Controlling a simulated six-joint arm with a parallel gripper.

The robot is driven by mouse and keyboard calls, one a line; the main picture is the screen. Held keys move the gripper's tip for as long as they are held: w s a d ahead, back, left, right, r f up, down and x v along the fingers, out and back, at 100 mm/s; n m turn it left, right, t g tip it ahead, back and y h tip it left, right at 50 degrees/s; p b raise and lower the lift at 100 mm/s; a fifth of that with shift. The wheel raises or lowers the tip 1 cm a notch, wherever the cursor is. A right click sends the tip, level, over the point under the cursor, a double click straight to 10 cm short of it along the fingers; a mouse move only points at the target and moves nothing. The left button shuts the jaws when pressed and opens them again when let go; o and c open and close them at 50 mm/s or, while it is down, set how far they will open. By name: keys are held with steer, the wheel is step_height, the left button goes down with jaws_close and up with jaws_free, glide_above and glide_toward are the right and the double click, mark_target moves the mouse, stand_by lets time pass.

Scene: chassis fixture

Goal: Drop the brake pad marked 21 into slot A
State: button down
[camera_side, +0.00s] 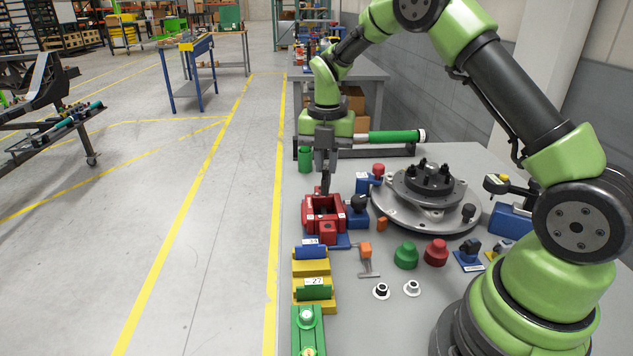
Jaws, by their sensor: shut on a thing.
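My gripper (326,180) points straight down over a red block-like fixture (311,226) near the table's left edge. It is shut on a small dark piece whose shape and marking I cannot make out. Its lower end is at or just above the fixture's opening; I cannot tell whether they touch. Nearer the camera, a green pad (314,291) labelled 27 stands in a yellow holder (318,305). A blue pad (311,252) with an unreadable label stands in another yellow holder (311,268). I cannot read a 21 or a slot letter A anywhere.
A round grey turntable (395,213) with a black hub stands right of the fixture. Blue blocks with knobs, an orange-topped part (365,250), green (406,256) and red (436,252) knobs and white rings crowd the table. A green cylinder (394,136) lies behind.

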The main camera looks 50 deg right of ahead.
steer(key=shift+w+d+f+n, duration=0.1)
steer(key=shift+d+f+n, duration=0.35)
steer(key=shift+f, duration=0.25)
steer(key=shift+w+d+f+n, duration=0.1)
steer(key=shift+d+f+n, duration=0.3)
steer(key=shift+f, duration=0.25)
steer(key=shift+d+f+n, duration=0.35)
steer(key=shift+f+n, duration=0.1)
steer(key=shift+f, duration=0.25)
steer(key=shift+f, duration=0.15)
steer(key=shift+f, duration=1)
steer(key=shift+f, duration=0.1)
steer(key=shift+f, duration=0.7)
steer(key=shift+f, duration=0.65)
steer(key=c, duration=1.5)
jaws_free()
